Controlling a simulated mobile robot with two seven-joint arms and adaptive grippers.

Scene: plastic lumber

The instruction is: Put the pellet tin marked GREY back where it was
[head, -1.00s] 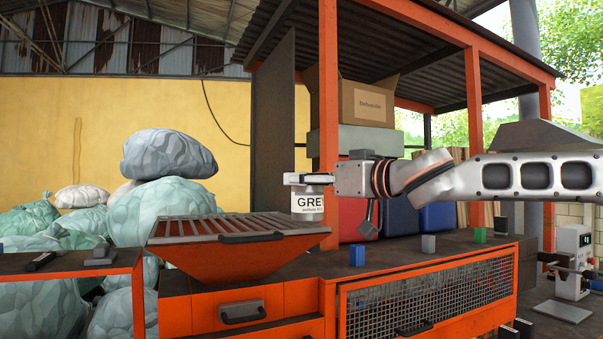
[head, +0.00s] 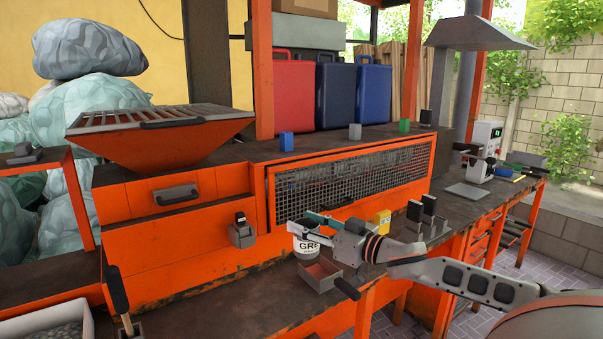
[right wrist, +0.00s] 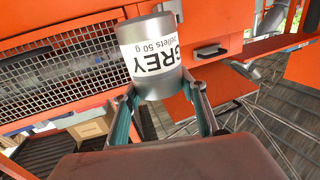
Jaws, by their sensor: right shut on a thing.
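The pellet tin marked GREY (head: 305,244) is a small grey tin with a white label. My right gripper (head: 312,226) is shut on it and holds it upright, low over the lower bench (head: 215,310). Whether its base touches the bench cannot be told; a small open metal tray with a black handle (head: 320,274) stands just in front of it. In the right wrist view the tin (right wrist: 150,55) sits between the two fingers of the gripper (right wrist: 160,88), its label readable and tilted in the picture. My left gripper is not in view.
The orange hopper (head: 155,140) with a grate stands at the upper left. A yellow block (head: 383,221) and black-topped holders (head: 428,215) stand right of the gripper. The left bench is mostly clear.

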